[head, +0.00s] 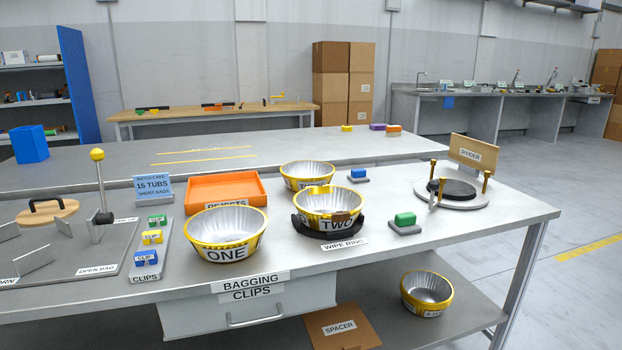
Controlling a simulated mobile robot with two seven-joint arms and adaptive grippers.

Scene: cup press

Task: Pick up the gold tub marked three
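No tub in the head view shows a readable "three". Another gold tub (427,290) sits on the lower shelf at the right, with a white label too small to read. The tub marked ONE (226,232) stands on the bench near its front edge. The tub marked TWO (328,207) sits in the black wipe ring (330,235). Neither of my grippers is in view.
An orange rejects tray (226,190) lies behind tub ONE. A divider stand (452,192) with upright posts is at the right. Coloured clips (152,238) and an upright rod (100,188) are at the left. A spacer board (340,325) lies on the lower shelf (450,325).

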